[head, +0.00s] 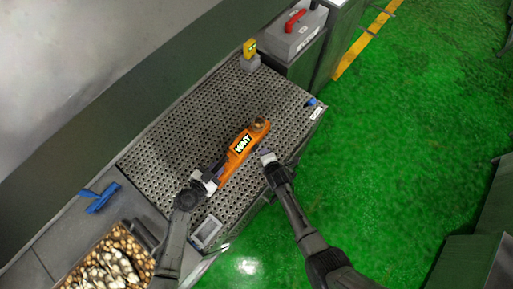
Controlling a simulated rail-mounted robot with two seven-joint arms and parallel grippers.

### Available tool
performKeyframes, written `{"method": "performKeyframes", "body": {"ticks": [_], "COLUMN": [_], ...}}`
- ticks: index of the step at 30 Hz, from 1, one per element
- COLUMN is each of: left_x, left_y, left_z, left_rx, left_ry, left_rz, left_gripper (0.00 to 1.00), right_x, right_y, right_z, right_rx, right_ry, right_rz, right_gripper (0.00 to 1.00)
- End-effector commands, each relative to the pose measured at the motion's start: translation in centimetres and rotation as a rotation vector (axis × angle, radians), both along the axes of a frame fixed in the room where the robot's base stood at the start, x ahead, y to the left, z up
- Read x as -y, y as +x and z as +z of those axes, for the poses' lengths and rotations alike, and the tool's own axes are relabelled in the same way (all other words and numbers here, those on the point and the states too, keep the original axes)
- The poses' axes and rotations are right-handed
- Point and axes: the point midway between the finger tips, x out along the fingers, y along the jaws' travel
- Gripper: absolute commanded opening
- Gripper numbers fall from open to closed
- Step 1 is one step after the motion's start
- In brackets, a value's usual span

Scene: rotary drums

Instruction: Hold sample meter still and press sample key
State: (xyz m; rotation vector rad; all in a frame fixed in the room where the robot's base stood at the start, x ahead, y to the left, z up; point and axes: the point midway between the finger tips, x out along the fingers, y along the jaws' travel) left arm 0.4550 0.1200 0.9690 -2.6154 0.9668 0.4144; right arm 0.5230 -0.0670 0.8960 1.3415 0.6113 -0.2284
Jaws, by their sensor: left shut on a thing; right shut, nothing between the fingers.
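The sample meter (234,160) is an orange, elongated device lying on the perforated metal bench top. A dark label on it reads "WAIT", and a round brownish knob or cup sits at its far end. My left gripper (209,178) is shut on the meter's near end. My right gripper (267,158) is shut and empty, just right of the meter, near the bench's right edge. A small gap seems to separate it from the meter. I cannot make out the sample key; it is too small or hidden.
The perforated bench top (190,130) is mostly clear. A grey box with a red handle (294,22) and a yellow-topped device (250,50) stand at the back. A grey-framed tray (206,232), a blue object (98,198) and a bin of mushroom-like pieces (105,268) are nearer.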

Motion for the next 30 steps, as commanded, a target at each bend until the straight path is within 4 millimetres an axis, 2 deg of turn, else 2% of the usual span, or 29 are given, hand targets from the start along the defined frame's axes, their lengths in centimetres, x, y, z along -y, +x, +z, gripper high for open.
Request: {"method": "performKeyframes", "body": {"ticks": [1, 5, 18, 30], "left_x": [0.0, 0.0, 0.0, 0.0], "left_y": [-0.4, -0.4, -0.4, -0.4], "left_z": [-0.6, -0.6, -0.6, -0.6], "left_rx": [-0.011, -0.011, -0.011, -0.011], "left_ry": [0.004, 0.004, 0.004, 0.004], "left_rz": [-0.004, -0.004, -0.004, -0.004], "left_gripper": [0.0, 0.0, 0.0, 0.0], "right_x": [0.0, 0.3, 3.1, 3.7], "right_y": [0.0, -0.2, -2.9, -3.4], "right_z": [-0.1, -0.1, -0.2, -0.1], "right_rx": [0.0, -0.001, 0.0, 0.0], "right_ry": [0.0, -0.002, -0.002, -0.001], "right_rz": [0.0, 0.0, 0.0, 0.001], "right_gripper": [0.0, 0.0, 0.0, 0.0]}}
